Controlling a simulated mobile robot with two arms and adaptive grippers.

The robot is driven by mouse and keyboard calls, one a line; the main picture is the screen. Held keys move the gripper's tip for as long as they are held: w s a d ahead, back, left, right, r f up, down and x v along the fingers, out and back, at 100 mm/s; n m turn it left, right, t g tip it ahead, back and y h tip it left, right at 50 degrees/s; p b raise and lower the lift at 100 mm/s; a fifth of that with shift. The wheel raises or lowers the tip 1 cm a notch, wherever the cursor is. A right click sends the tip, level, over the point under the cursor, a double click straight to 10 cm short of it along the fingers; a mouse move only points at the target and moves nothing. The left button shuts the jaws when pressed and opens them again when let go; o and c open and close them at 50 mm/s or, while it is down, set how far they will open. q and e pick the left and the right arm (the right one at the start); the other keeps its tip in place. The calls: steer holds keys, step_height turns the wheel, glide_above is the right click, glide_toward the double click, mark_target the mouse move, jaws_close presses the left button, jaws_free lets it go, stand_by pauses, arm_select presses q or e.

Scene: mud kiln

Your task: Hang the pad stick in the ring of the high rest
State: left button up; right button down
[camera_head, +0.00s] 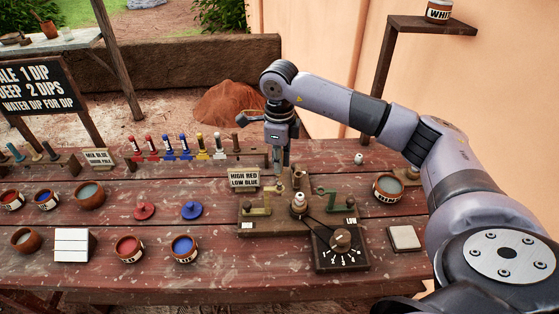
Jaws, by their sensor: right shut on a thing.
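My right gripper (281,150) points down over the back of a wooden stand (275,224). It is shut on a thin upright stick, which I take for the pad stick (281,170); its lower end is near the stand's left ring, and I cannot tell whether it is inside. The stand has a yellowish rest (259,211) on the left and a greenish rest (331,208) on the right. The label by the right one (350,223) reads LOW; the left label is too small to read. My left gripper is not in view.
A sign (244,179) reads HIGH RED LOW BLUE. A dial box (341,250) stands in front of the stand. A rack of coloured sticks (185,156) is behind left. Red (129,249) and blue (183,249) pots stand front left, a bowl (387,187) right.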

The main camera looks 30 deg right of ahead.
mark_target(280, 176)
steer(key=shift+f, duration=0.15)
steer(key=shift+f+b, duration=0.5)
steer(key=shift+b, duration=0.05)
steer(key=shift+f, duration=0.1)
steer(key=shift+f+b, duration=0.5)
steer(key=shift+f, duration=0.05)
steer(key=shift+f+b, duration=0.3)
steer(key=shift+f, duration=0.05)
stand_by(0.4)
steer(key=shift+f+b, duration=0.4)
steer(key=shift+f, duration=0.05)
steer(key=shift+f, duration=0.15)
steer(key=shift+f+b, duration=0.3)
steer(key=shift+b, duration=0.1)
steer(key=shift+f, duration=0.2)
stand_by(0.4)
